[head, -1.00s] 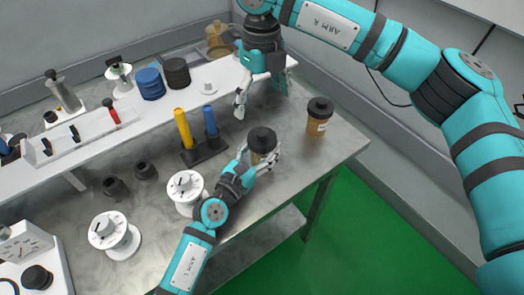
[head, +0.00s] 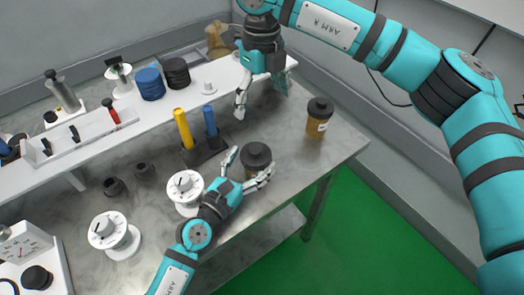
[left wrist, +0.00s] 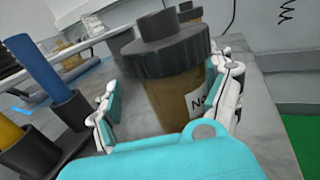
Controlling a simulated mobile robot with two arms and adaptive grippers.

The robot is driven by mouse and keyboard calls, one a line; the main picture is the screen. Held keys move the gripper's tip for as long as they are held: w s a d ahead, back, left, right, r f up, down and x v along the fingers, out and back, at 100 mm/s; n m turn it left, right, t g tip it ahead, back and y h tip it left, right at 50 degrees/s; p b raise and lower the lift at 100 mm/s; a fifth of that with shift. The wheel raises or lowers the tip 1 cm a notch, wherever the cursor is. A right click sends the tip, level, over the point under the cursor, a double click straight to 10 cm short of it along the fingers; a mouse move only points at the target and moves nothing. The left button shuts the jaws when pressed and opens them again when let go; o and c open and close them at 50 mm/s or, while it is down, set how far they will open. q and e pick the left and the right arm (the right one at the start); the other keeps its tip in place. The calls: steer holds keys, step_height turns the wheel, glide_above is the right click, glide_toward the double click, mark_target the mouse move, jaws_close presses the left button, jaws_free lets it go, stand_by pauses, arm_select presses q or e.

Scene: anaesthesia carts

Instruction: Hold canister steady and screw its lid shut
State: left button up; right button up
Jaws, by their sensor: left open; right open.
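An amber canister with a black lid (head: 257,155) stands on the metal table in front of my left gripper. In the left wrist view the canister body (left wrist: 178,97) is upright between the fingers with its black lid (left wrist: 165,55) on top and part of a white label. My left gripper (head: 248,170) is open, with its fingers on either side of the canister. My right gripper (head: 262,98) is open and empty, above the table behind the canister. Whether the lid is tight cannot be told.
A second amber canister with a black lid (head: 318,118) stands to the right. A black holder (head: 206,154) with a yellow and a blue handle is behind left. White spools (head: 186,188) stand left of my left gripper. A white shelf (head: 226,76) runs along the back.

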mark_target(245, 169)
arm_select(q)
steer(key=v, duration=0.6)
steer(key=shift+s+a, duration=0.15)
steer(key=shift+s, duration=0.05)
